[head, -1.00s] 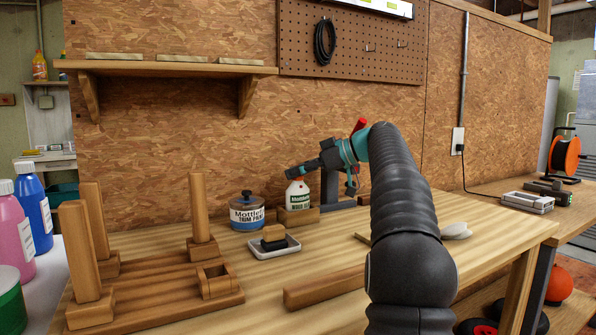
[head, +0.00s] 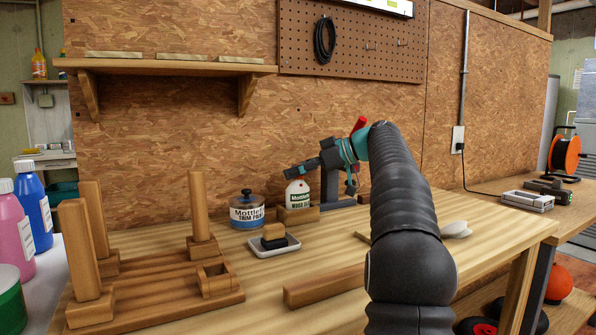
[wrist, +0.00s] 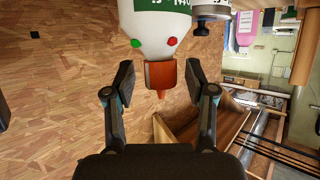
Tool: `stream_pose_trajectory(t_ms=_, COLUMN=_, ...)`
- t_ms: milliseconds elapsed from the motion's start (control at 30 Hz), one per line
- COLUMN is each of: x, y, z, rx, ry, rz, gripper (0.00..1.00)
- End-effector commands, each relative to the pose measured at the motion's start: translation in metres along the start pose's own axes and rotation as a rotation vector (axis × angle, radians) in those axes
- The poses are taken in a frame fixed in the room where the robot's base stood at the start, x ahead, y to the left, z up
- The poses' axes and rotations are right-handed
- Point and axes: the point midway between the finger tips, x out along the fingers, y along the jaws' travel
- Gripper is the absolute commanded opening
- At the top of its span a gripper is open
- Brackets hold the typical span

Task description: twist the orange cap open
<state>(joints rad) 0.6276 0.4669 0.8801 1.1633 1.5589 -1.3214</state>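The white glue bottle (head: 297,194) with a green label stands upright in a wooden block (head: 298,215) on the workbench. In the wrist view the bottle (wrist: 155,30) appears upside down, with a green and a red dot on its shoulder. Its orange cap (wrist: 161,75) tapers to a narrow tip. My gripper (wrist: 160,85) is open, with one finger on each side of the cap. A gap shows between the cap and each finger. In the head view my gripper (head: 300,171) is at the bottle's top and hides the cap.
A trim paint can (head: 247,213) stands just left of the bottle. A small tray (head: 260,252) with a block lies in front. A wooden rack with posts (head: 150,300) fills the front left. A dark stand (head: 329,185) rises right of the bottle.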

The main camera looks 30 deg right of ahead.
Motion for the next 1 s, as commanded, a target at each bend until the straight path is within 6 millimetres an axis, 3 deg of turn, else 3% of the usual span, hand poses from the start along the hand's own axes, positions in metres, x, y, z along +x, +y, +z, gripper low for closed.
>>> stream_pose_trajectory(t_ms=267, x=-0.014, y=0.001, z=0.0, rx=0.0, ry=0.001, rz=0.002, gripper=0.55)
stream_pose_trajectory(t_ms=700, x=-0.095, y=0.001, z=0.001, rx=0.0, ry=0.001, rz=0.002, gripper=0.55)
stream_pose_trajectory(t_ms=1000, x=-0.119, y=0.0, z=0.0, rx=0.0, ry=0.0, rz=0.001, gripper=0.55)
